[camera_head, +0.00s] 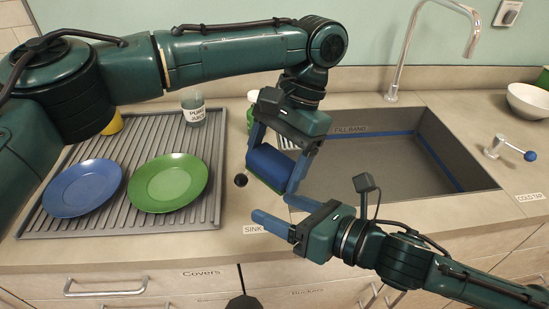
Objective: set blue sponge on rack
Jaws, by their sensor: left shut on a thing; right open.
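The blue sponge (265,167) is held between the fingers of my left gripper (271,168), above the counter at the sink's left edge. The gripper is shut on it, and its fingers cover the sponge's sides. The grey ribbed rack (211,150) lies on the counter to the left, apart from the sponge. My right gripper (272,207) is open and empty, just below the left gripper, over the counter's front edge.
On the rack lie a blue plate (83,188) and a green plate (168,182). A labelled bottle (194,108) and a partly hidden yellow object (114,124) stand at its back. The sink (385,165) is on the right. The rack's right strip is clear.

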